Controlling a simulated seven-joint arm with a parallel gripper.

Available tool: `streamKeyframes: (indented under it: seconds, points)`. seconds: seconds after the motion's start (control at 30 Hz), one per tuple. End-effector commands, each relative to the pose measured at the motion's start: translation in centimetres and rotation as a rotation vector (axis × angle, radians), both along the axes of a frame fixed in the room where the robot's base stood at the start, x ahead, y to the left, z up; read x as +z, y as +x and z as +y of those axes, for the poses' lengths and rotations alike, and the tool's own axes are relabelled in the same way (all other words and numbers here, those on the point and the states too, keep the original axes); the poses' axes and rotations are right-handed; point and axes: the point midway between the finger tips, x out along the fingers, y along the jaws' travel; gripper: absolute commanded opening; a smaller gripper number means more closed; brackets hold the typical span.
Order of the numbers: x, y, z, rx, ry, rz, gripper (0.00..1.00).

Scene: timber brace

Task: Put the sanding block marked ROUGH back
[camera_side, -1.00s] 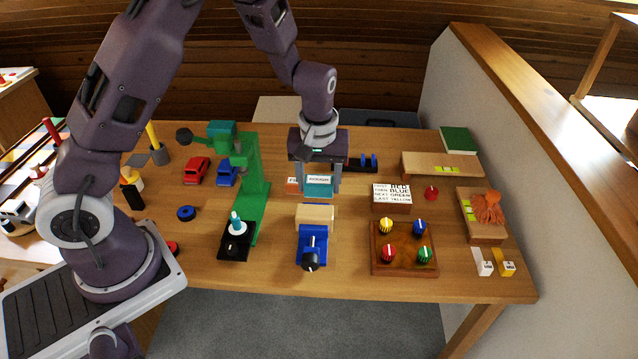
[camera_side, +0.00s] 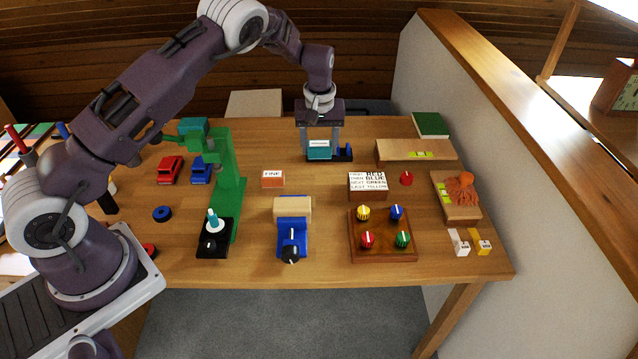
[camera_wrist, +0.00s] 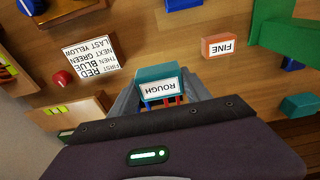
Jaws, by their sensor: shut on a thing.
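My gripper (camera_side: 320,145) is shut on the teal sanding block (camera_side: 319,154), near the back of the table. Its white label reads ROUGH in the wrist view, where the block (camera_wrist: 157,72) sits between the fingers. A black rack (camera_side: 343,158) with blue uprights stands at the block, partly hidden by it and the gripper. Red and blue uprights (camera_wrist: 170,101) show just beyond the block in the wrist view. I cannot tell whether the block touches the rack. The orange block marked FINE (camera_side: 272,180) lies apart, nearer the front; it also shows in the wrist view (camera_wrist: 218,46).
A lettered sign block (camera_side: 367,186) and a knob board (camera_side: 383,250) are at right. A blue vise (camera_side: 292,235) stands in front. Table between FINE and the rack is clear.

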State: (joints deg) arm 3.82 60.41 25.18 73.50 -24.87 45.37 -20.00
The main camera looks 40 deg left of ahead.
Motion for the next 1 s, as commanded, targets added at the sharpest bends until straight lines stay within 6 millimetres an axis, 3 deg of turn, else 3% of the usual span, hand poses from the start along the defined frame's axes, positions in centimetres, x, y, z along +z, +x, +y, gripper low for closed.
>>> streamKeyframes:
  seconds: [0.23,0.53,0.9,0.93,1.0]
  points:
    - [-5.1,0.5,0.3,-0.004,-0.001,0.005,0.18]
    - [-9.7,0.5,0.3,-0.005,-0.001,0.003,0.18]
    - [-10.5,0.6,0.2,-0.005,-0.001,-0.001,0.18]
    - [-10.5,0.6,0.2,-0.005,-0.001,-0.001,0.6]
    - [-10.5,0.6,0.2,-0.005,-0.001,-0.001,0.73]
